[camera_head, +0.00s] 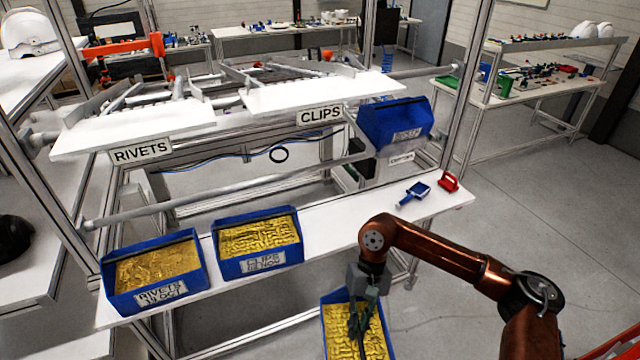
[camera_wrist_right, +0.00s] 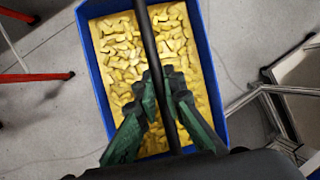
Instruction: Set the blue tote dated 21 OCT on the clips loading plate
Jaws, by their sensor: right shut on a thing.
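A blue tote (camera_head: 324,325) full of yellow clips hangs from my right gripper (camera_head: 358,325), in front of the bench at the bottom of the head view. My right gripper (camera_wrist_right: 165,100) is shut on the dark handle bar that crosses above this tote (camera_wrist_right: 95,70) in the wrist view. No date label shows on the held tote. The clips loading plate (camera_head: 320,92) is a bare white sloped plate at the upper level, with a CLIPS sign on its front edge. It is far above and behind the gripper. My left gripper is not in view.
On the lower white shelf (camera_head: 330,222) stand a blue tote marked RIVETS (camera_head: 150,275) and one marked CLIPS 18 NOV (camera_head: 258,243). A blue scoop (camera_head: 414,193) and red object (camera_head: 448,182) lie at right. Another blue tote (camera_head: 395,122) sits right of the plate. The rivets plate (camera_head: 130,125) is bare.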

